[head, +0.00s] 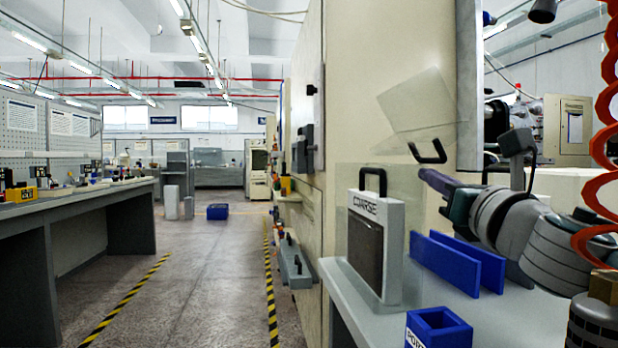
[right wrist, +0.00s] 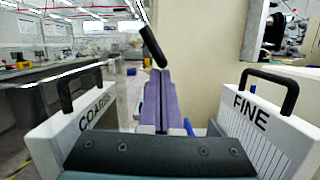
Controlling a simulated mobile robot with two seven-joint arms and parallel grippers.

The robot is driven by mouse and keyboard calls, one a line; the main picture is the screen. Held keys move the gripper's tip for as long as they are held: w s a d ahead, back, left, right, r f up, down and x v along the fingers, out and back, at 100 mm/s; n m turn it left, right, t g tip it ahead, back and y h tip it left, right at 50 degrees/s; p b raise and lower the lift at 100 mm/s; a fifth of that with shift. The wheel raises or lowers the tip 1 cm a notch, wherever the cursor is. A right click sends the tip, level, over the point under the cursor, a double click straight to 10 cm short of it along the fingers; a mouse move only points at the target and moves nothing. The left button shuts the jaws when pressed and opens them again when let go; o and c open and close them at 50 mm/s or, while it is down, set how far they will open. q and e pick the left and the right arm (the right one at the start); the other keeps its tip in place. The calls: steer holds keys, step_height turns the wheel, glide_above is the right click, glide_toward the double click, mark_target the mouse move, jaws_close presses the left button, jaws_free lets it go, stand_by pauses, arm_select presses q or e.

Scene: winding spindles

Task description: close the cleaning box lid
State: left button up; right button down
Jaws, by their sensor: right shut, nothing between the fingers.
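The clear lid (head: 418,103) stands raised and tilted in the head view, with a black handle (head: 427,152) at its lower edge. The handle also shows in the right wrist view (right wrist: 152,47), just beyond the fingertips. Below the lid is a clear panel (head: 345,175), which seems to be part of the cleaning box; the rest of the box is hard to make out. My right gripper (head: 424,174) is shut and empty, its purple fingers close to the handle; I cannot tell whether they touch it. It also shows in the right wrist view (right wrist: 154,78). My left gripper is not in view.
A white COARSE block (head: 391,230) with a black handle stands at the grey bench's left end. A FINE block (right wrist: 265,125) shows in the right wrist view. Two upright blue plates (head: 445,263) and a blue holder (head: 438,328) stand on the bench. A red coiled hose (head: 600,110) hangs right.

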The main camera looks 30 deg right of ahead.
steer(key=shift+d+r+n+p, duration=0.1)
steer(key=shift+r+n+p, duration=0.1)
steer(key=shift+n+p, duration=0.15)
